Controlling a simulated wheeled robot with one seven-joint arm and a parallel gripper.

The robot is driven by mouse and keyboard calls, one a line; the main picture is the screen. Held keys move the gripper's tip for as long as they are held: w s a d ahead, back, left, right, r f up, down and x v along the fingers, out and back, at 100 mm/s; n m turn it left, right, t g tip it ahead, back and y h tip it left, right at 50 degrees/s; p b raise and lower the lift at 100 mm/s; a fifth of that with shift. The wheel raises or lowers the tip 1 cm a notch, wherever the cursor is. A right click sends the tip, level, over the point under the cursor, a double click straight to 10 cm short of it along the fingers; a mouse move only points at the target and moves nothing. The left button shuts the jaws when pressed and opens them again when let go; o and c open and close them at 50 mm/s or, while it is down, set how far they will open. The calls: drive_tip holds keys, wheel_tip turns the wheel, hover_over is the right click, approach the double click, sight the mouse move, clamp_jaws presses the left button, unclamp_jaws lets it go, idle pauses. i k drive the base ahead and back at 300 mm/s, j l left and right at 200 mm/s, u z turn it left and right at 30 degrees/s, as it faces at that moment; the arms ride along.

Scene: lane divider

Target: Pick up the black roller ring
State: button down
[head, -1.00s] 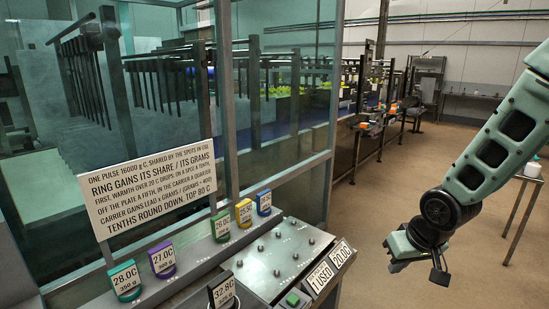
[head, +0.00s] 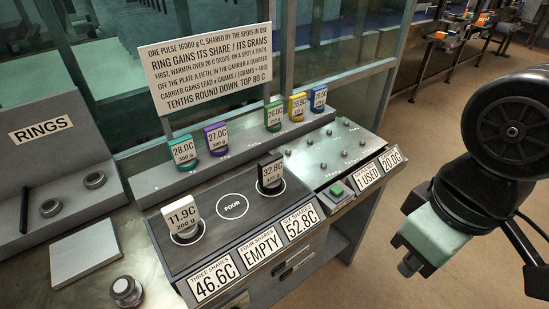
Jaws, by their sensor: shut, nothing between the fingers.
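The black roller ring (head: 271,184) has a black tag reading 32.8C. It stands upright in the right-hand circle of the dark plate (head: 168,228), above a 52.8C label. A white ring (head: 183,220) with a tag reading 11.9C stands in the left-hand circle, above a 46.6C label. The middle circle, marked FOUR, is empty. My gripper (head: 410,263) is at the right, well apart from the black ring. It is shut and holds nothing; its fingers show poorly.
Green, purple, yellow and blue tagged rings line a ledge (head: 240,152) behind the plate. A sign (head: 210,68) stands behind them. A RINGS rack (head: 65,150) with small rings is at the left. A control panel (head: 330,152) with a green button lies right of the plate.

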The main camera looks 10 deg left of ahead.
sight(270, 169)
drive_tip(key=i+u, duration=0.3)
drive_tip(key=u, duration=0.15)
drive_tip(key=i+u, duration=0.3)
drive_tip(key=u, duration=0.15)
